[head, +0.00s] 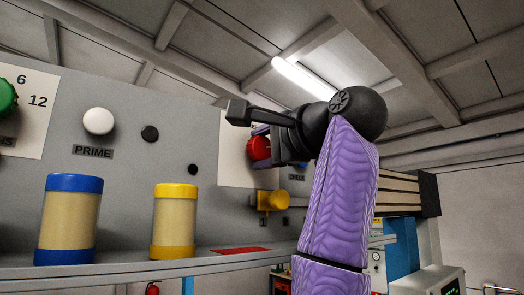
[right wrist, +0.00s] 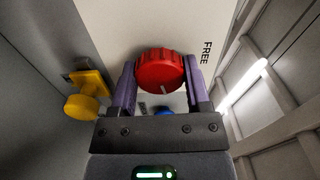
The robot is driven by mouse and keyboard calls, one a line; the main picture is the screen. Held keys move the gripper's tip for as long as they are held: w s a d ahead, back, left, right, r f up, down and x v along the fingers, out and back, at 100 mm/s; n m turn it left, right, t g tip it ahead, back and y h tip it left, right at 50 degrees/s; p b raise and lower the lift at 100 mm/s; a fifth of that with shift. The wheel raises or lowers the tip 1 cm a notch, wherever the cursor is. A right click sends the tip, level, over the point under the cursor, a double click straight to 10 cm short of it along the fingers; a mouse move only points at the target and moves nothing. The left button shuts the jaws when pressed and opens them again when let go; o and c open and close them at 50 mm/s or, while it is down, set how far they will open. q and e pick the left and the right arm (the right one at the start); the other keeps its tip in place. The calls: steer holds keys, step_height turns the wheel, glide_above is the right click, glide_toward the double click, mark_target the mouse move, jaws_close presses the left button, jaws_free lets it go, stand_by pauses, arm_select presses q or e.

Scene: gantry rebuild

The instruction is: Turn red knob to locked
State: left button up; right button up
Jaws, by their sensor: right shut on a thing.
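The red knob (head: 259,148) is mounted on a white plate on the grey panel. In the right wrist view the red knob (right wrist: 161,71) sits between the two purple fingers of my right gripper (right wrist: 161,85), one on each side. The right gripper (head: 262,140) is shut on it. A white mark on the knob's rim points toward the lower right of the wrist view. The word FREE (right wrist: 206,52) is printed on the plate at the right; no locked label shows. My left gripper is not in view.
A yellow valve (head: 271,200) juts out below the knob. A blue-capped cylinder (head: 69,220) and a yellow-capped cylinder (head: 174,222) stand on the ledge at left. A white PRIME button (head: 98,121) and a green knob (head: 6,96) are farther left.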

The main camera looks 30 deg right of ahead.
steer(key=shift+f+m, duration=0.1)
steer(key=shift+m, duration=1)
steer(key=o, duration=1.3)
steer(key=shift+s+m, duration=0.1)
steer(key=shift+m, duration=0.2)
steer(key=s+b, duration=0.1)
steer(key=s, duration=0.2)
steer(key=s+b, duration=0.2)
steer(key=s, duration=0.1)
steer(key=s+d+b, duration=0.1)
steer(key=s, duration=0.2)
steer(key=shift+s+b, duration=0.4)
